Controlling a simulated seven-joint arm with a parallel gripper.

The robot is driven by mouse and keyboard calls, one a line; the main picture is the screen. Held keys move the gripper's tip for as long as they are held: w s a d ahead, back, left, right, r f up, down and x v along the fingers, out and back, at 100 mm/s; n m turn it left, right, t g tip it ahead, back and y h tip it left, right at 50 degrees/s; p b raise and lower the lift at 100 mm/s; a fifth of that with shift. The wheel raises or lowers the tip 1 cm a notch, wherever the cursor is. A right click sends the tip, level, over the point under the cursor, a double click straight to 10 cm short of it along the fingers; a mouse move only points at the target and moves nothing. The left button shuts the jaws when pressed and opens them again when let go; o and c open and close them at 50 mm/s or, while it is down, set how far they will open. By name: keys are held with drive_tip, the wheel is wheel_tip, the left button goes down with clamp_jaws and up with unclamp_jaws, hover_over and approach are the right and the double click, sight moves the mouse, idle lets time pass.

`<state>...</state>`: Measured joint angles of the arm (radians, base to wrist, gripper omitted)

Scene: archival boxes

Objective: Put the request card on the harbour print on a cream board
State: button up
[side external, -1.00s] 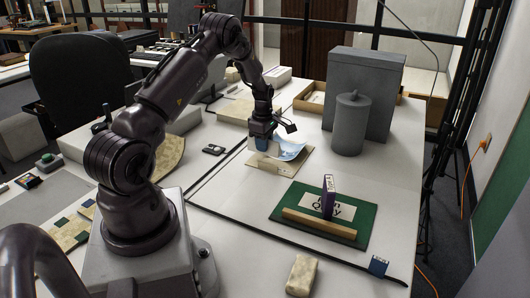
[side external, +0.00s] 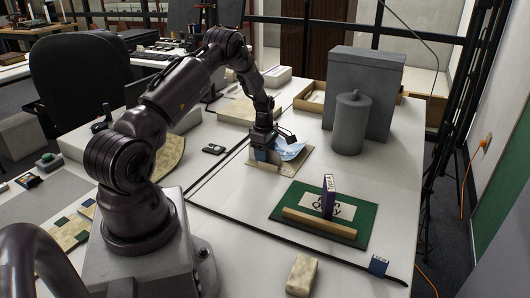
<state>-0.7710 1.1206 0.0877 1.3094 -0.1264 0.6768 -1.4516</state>
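The harbour print (side external: 291,151) is a light-blue, curled sheet on a cream board (side external: 291,167) near the middle of the table. My gripper (side external: 265,150) is low over the left part of the print and board, pointing down. A small blue and pale patch shows under its fingers. I cannot tell whether this is the request card or part of the print. The fingertips are too small and hidden to show whether they are open or shut on something.
A green board (side external: 360,234) with a wooden bar (side external: 319,223) and an upright purple item (side external: 328,196) lies to the front right. A grey cylinder (side external: 350,125) and large grey box (side external: 363,85) stand behind right. A blue card (side external: 379,265) and beige block (side external: 302,275) lie in front.

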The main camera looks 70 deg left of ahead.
wheel_tip(320, 180, up, 12)
drive_tip(key=d+r+m+t, duration=0.3)
drive_tip(key=d+r+m, duration=0.9)
drive_tip(key=d+r, duration=0.75)
drive_tip(key=s+d+r+m+t, duration=0.1)
drive_tip(key=s+d+m+t, duration=0.1)
drive_tip(key=s+d+m, duration=1.2)
drive_tip(key=d+m, duration=0.1)
drive_tip(key=d, duration=0.2)
drive_tip(key=shift+s+d+r, duration=0.35)
drive_tip(key=shift+r, duration=0.05)
